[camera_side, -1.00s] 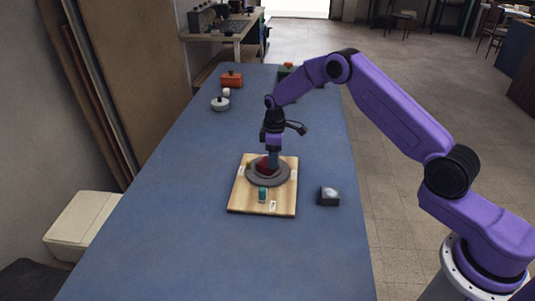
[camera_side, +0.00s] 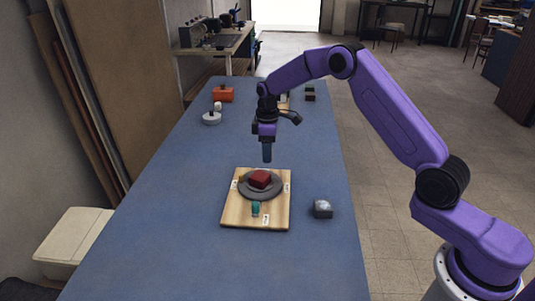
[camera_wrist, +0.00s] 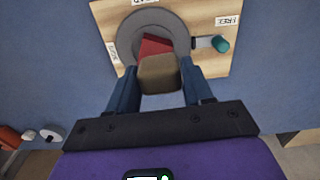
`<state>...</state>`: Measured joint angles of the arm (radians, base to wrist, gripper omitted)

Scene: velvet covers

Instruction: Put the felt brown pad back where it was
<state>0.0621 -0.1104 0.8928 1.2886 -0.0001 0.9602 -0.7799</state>
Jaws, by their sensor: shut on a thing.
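My gripper (camera_side: 267,153) is raised above the far edge of a wooden board, pointing down. In the wrist view my gripper (camera_wrist: 158,85) is shut on a brown pad (camera_wrist: 158,76), held between its blue fingers. The pad cannot be made out in the side view. Below, a round grey disc (camera_side: 274,192) lies on the wooden board (camera_side: 239,218). A dark red block (camera_side: 260,178) sits on the disc; in the wrist view the pad partly covers the red block (camera_wrist: 152,48).
A teal knob (camera_side: 255,209) is at the board's near side, among white labels; one reads FREE (camera_wrist: 227,20). A dark block with a pale top (camera_side: 322,208) stands right of the board. An orange-red box (camera_side: 222,94) and a whitish lidded pot (camera_side: 211,118) stand far left.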

